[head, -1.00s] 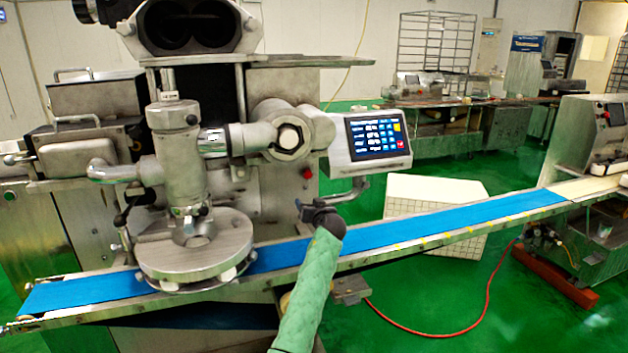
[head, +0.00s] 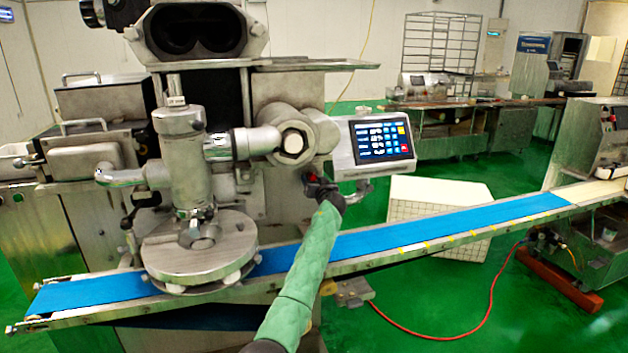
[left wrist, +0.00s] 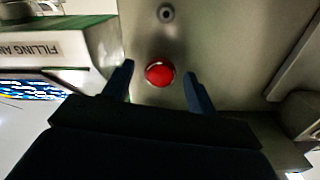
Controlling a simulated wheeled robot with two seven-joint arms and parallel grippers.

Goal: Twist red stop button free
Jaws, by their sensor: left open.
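The red stop button (left wrist: 159,73) is a round red knob on the grey metal face of the machine. In the left wrist view it sits between and just beyond the two fingertips of my left gripper (left wrist: 159,82), which is open with one finger on each side and no visible contact. In the head view the gripper (head: 316,183) is up against the machine front below the control screen, and a bit of the red button (head: 311,177) shows beside it; the rest is hidden. My right gripper is in neither view.
The control screen (head: 384,140) hangs just above and right of the gripper. The blue conveyor belt (head: 430,225) runs below my arm. A small dark round fitting (left wrist: 166,13) sits on the panel near the button. A steel pipe assembly (head: 292,142) stands left of the screen.

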